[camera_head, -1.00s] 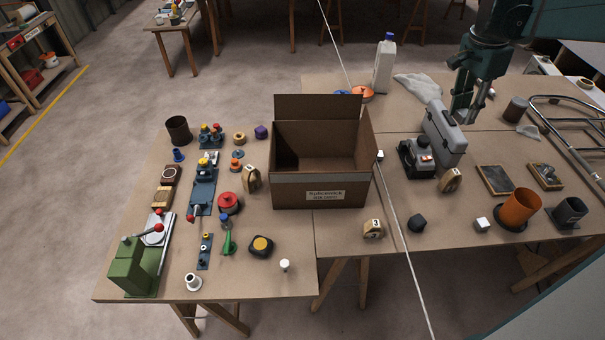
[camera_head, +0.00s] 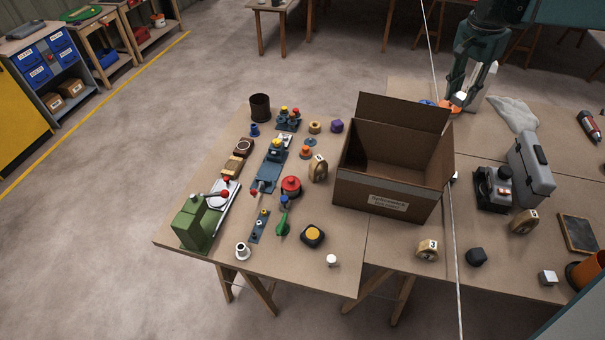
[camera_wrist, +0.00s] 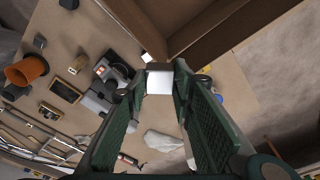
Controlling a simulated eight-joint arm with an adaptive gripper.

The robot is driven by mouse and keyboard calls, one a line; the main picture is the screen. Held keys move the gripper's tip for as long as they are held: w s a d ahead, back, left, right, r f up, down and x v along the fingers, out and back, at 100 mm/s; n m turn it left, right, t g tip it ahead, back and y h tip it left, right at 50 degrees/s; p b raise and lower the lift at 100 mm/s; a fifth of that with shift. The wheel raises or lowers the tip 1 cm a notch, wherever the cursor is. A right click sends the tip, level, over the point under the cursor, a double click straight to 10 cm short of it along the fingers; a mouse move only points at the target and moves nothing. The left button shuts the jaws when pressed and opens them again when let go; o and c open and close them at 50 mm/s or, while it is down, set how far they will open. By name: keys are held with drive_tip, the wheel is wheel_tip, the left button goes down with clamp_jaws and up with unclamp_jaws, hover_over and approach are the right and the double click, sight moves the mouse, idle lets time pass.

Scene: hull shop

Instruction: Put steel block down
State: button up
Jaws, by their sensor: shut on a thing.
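My gripper (camera_wrist: 159,84) is shut on a steel block (camera_wrist: 159,80), a pale cube between the fingertips in the wrist view. In the head view my gripper (camera_head: 461,96) is at the back of the bench, beyond the open cardboard box (camera_head: 385,200). The held block (camera_head: 460,97) shows there as a small pale patch at the fingertips. The block appears raised above the bench; how high I cannot tell. Another pale metal cube (camera_head: 548,278) rests on the right bench near its front edge.
The box's raised flap (camera_head: 403,112) stands near my gripper. A grey case (camera_head: 531,170) and a dark device (camera_head: 493,188) stand to the right of the box. A white cloth (camera_head: 514,113) lies behind them. Many small parts and a green press (camera_head: 198,222) occupy the left bench.

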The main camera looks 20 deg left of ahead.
drive_tip(key=w+a+n, duration=0.2)
drive_tip(key=w+a, duration=0.1)
drive_tip(key=a, duration=0.7)
drive_tip(key=w+a+n, duration=0.2)
drive_tip(key=a, duration=0.7)
drive_tip(key=n+y, duration=0.1)
drive_tip(key=n, duration=0.3)
hover_over(330, 153)
drive_tip(key=f, duration=0.1)
wheel_tip(330, 153, down, 18)
drive_tip(key=shift+s+f+t+p, duration=0.15)
drive_tip(key=shift+s+t+p, duration=0.15)
drive_tip(key=shift+s+p, duration=0.05)
wheel_tip(330, 153, down, 14)
drive_tip(key=shift+r+b, duration=0.25)
drive_tip(key=shift+b, duration=0.5)
drive_tip(key=shift+f, duration=0.1)
drive_tip(key=shift+f+b, duration=0.3)
drive_tip(key=shift+f, duration=1.85)
drive_tip(key=shift+f, duration=0.2)
